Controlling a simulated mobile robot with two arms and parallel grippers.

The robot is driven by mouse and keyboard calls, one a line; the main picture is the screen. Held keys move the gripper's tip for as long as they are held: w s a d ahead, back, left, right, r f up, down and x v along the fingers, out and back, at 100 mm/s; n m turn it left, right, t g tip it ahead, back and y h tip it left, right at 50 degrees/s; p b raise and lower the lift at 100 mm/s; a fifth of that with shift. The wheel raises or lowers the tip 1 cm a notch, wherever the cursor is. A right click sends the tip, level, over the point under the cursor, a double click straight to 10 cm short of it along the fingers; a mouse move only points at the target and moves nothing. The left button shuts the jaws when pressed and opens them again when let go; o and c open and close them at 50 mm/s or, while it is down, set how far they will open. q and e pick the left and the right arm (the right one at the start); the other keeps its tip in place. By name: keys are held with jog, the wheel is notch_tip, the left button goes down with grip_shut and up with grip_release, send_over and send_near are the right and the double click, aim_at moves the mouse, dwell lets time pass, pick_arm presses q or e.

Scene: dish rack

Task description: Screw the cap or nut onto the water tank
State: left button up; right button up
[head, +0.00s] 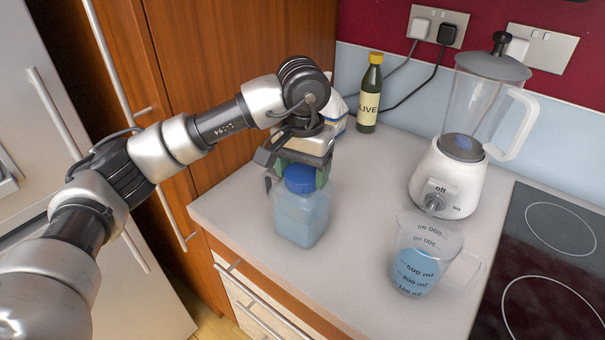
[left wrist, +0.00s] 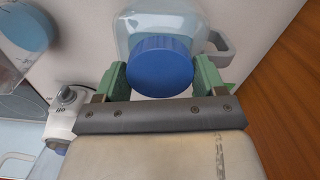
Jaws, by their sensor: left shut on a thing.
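The water tank (head: 302,219) is a translucent light-blue bottle standing upright on the counter. Its round blue cap (head: 300,180) sits at the top, over the mouth. My left gripper (head: 297,175) reaches down from above and is shut on the cap. In the left wrist view the green fingers of the gripper (left wrist: 161,77) are on either side of the cap (left wrist: 161,66). The tank (left wrist: 155,22) and its side handle show behind the cap. The thread under the cap is hidden, so how tightly it sits cannot be told. My right gripper is not in view.
A measuring jug (head: 424,255) with blue liquid stands right of the tank. Behind it is a white blender (head: 446,178). A dark hob (head: 545,260) lies at right. The counter's front edge is close to the tank.

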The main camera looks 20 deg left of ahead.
pick_arm(q)
jog(key=shift+f+m+b, duration=0.3)
jog(key=shift+m+b, duration=0.5)
jog(key=shift+b, duration=0.1)
jog(key=shift+m+b, duration=0.4)
jog(key=shift+m, duration=0.3)
jog(key=shift+r+m, duration=0.2)
jog(key=shift+m, duration=0.6)
jog(key=o, duration=1.2)
jog(key=shift+r, duration=0.1)
